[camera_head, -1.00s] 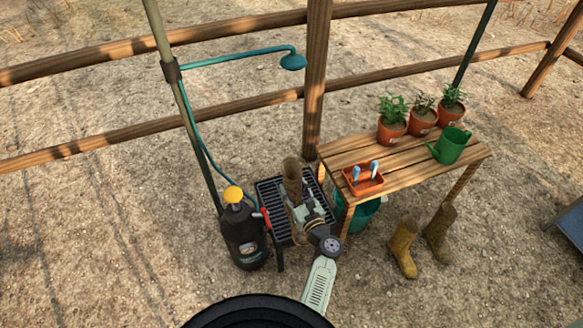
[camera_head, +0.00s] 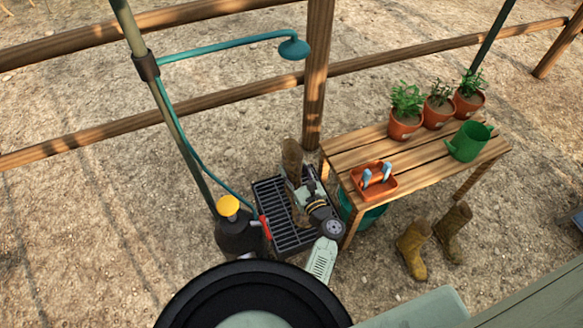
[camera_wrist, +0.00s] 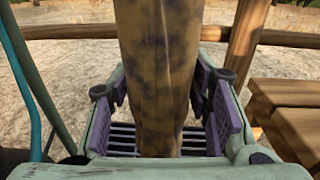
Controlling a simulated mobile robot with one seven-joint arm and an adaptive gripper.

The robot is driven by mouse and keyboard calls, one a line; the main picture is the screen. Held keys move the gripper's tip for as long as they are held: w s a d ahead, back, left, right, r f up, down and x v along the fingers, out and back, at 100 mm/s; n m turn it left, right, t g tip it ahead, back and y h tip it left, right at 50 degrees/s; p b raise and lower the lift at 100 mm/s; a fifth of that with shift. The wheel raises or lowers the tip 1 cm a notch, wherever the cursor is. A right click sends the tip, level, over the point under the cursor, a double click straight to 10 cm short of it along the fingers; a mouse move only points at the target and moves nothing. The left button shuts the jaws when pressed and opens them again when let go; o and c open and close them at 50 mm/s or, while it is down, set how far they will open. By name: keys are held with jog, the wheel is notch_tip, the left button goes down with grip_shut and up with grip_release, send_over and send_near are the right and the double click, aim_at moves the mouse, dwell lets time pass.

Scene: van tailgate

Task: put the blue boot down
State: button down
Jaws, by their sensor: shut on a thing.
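A tall boot (camera_head: 292,160) caked in brown mud stands upright over the black slatted rack (camera_head: 272,222); dark bluish-grey patches show through the mud in the wrist view (camera_wrist: 157,75). My gripper (camera_head: 300,194) is shut on the boot's shaft, its purple-padded fingers on both sides. The boot's lower part reaches down to the slats in the wrist view, but its sole is hidden, so I cannot tell whether it touches the rack. Two more muddy boots (camera_head: 413,250) (camera_head: 453,232) stand on the ground at the right.
A dark tank (camera_head: 238,238) with a yellow cap stands left of the rack, by a pole with a teal shower head (camera_head: 294,48). A wooden bench (camera_head: 415,165) on the right holds plants, a green watering can (camera_head: 469,141) and an orange tray (camera_head: 374,187). A green bucket (camera_head: 372,215) is below.

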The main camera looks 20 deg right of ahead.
jog(key=shift+f, duration=0.55)
jog(key=c, duration=0.8)
grip_release()
jog(key=shift+r, duration=0.1)
jog(key=shift+c, duration=0.2)
jog(key=shift+r, duration=0.15)
